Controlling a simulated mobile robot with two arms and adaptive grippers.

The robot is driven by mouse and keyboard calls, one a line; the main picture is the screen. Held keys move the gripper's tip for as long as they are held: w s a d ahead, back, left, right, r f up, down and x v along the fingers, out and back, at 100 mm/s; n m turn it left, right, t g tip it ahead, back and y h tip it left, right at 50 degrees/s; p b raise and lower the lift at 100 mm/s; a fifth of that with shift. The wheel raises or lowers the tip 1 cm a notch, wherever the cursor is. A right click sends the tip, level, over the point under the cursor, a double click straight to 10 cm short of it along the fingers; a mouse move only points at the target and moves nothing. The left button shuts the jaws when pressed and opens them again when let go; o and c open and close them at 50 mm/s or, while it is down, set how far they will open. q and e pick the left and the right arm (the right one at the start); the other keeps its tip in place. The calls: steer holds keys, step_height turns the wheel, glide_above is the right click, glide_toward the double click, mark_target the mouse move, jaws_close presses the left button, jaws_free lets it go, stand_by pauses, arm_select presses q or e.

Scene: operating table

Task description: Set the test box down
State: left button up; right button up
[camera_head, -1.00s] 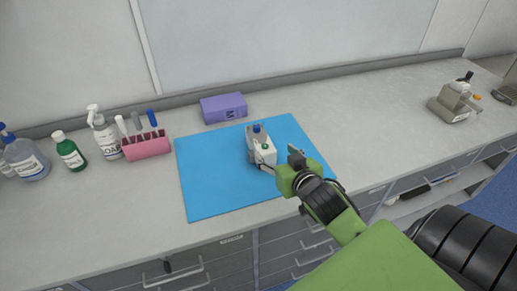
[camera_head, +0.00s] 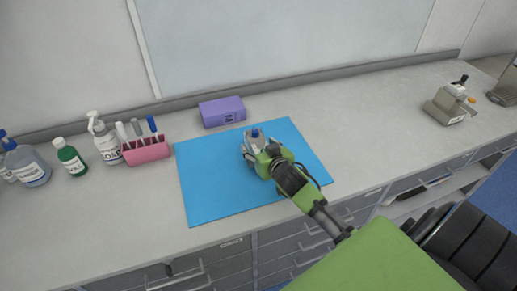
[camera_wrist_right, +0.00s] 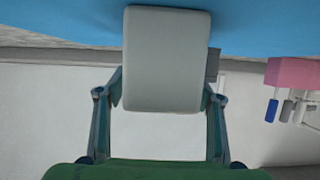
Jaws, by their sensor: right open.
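The pale box (camera_wrist_right: 167,60), which I take to be the test box, rests on the blue mat (camera_head: 215,190). In the head view it is mostly hidden behind my right gripper (camera_head: 254,150); a blue cap (camera_head: 255,133) shows just beyond. In the right wrist view the box fills the space between the two fingers of my right gripper (camera_wrist_right: 161,95), one finger on each side. The gripper is open; whether either finger touches the box I cannot tell. My left gripper is not in view.
A purple box (camera_head: 222,111) stands behind the mat. A pink rack (camera_head: 147,150) with pens, a white pump bottle (camera_head: 104,140) and a green bottle (camera_head: 70,158) stand left. A grey device (camera_head: 450,106) is far right. The mat's left part and the counter right of it are clear.

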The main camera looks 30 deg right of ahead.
steer(key=shift+w+f, duration=0.1)
steer(key=shift+w, duration=0.15)
steer(key=c, duration=1.4)
steer(key=shift+d, duration=0.1)
steer(key=shift+c, duration=1.1)
